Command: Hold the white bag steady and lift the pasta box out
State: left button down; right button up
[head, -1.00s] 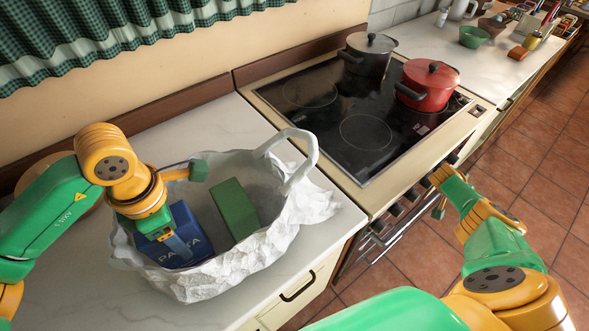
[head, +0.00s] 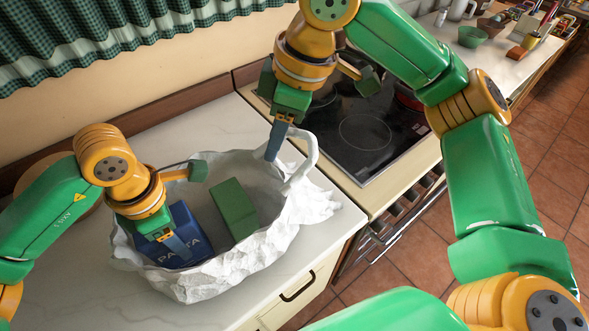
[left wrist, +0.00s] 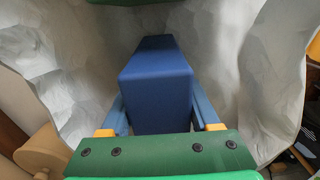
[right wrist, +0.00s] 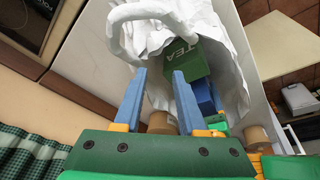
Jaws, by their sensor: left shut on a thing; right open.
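The white bag (head: 235,268) stands open on the counter, crumpled, its handle (head: 311,155) raised at the right. The blue pasta box (head: 190,222) is inside the bag at its left. My left gripper (head: 178,245) is shut on the pasta box, with a finger on each side in the left wrist view (left wrist: 160,110). My right gripper (head: 274,150) is open beside the bag's handle at the rim. In the right wrist view the handle (right wrist: 150,12) lies ahead of the open fingers (right wrist: 158,85), which hold nothing.
A green box marked TEA (right wrist: 185,62) is also in the bag, right of the pasta box; it shows in the head view (head: 234,207). The cooktop (head: 365,133) is right of the bag, its pots mostly hidden by my right arm. Bare counter (head: 90,290) lies at front left.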

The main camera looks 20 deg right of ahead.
aim_at(292, 226)
pick_arm(q)
jog(key=shift+s, duration=0.1)
pick_arm(e)
jog(key=s+r+n+g+h, duration=0.1)
jog(key=s+r+n+h, duration=0.1)
jog(key=s+n, duration=0.65)
jog(key=shift+m, duration=0.25)
jog(key=f, duration=1.2)
jog(key=shift+w+a+f, duration=0.1)
jog(key=shift+w+a, duration=0.1)
jog(key=shift+a, duration=0.1)
grip_shut()
pick_arm(q)
jog(key=shift+r, duration=0.1)
dwell(0.5)
notch_tip(292, 226, up, 22)
jog(key=shift+f, duration=0.2)
dwell(1.1)
